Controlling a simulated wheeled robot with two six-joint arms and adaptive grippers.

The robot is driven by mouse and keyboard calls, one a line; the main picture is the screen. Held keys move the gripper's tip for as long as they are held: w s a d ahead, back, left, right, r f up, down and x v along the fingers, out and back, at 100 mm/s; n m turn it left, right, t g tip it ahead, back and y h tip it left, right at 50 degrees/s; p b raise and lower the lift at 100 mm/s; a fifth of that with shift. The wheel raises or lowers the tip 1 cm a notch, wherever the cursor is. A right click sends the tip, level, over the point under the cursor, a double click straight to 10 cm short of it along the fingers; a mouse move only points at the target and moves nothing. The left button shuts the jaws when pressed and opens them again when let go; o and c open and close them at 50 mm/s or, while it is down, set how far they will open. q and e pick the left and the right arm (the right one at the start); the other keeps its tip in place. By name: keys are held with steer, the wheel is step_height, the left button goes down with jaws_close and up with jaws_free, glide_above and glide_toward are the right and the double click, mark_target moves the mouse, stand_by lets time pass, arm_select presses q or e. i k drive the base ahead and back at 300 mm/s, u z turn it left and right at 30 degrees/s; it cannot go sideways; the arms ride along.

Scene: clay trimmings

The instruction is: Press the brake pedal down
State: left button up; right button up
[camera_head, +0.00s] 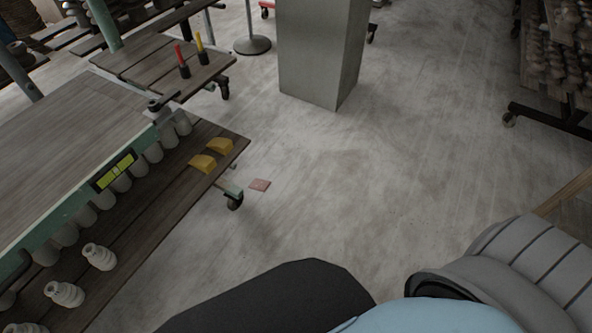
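A small flat red plate (260,185), which looks like the brake pedal, shows just right of the near cart's corner caster (234,201). It appears low, at about floor height; I cannot tell whether it is raised or pressed. A short pale bracket (230,188) shows between the cart's corner and the caster. How the plate joins the cart is not clear. Neither of my grippers is in view; only parts of my own body fill the bottom edge, well apart from the plate.
The wooden cart (70,150) fills the left, its lower shelf holding pale clay vessels (100,256) and two yellow blocks (203,163). A grey pillar (318,50) stands behind. A loaded rack (560,60) is at right. The middle floor (380,170) is clear.

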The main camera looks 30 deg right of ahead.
mark_target(259, 184)
steer(key=z, duration=1)
steer(key=k, duration=0.6)
steer(key=z, duration=0.55)
steer(key=i, duration=1.25)
steer(key=u, duration=0.75)
steer(key=i, duration=0.9)
steer(key=u, duration=1.4)
steer(key=i, duration=0.6)
steer(key=u, duration=0.5)
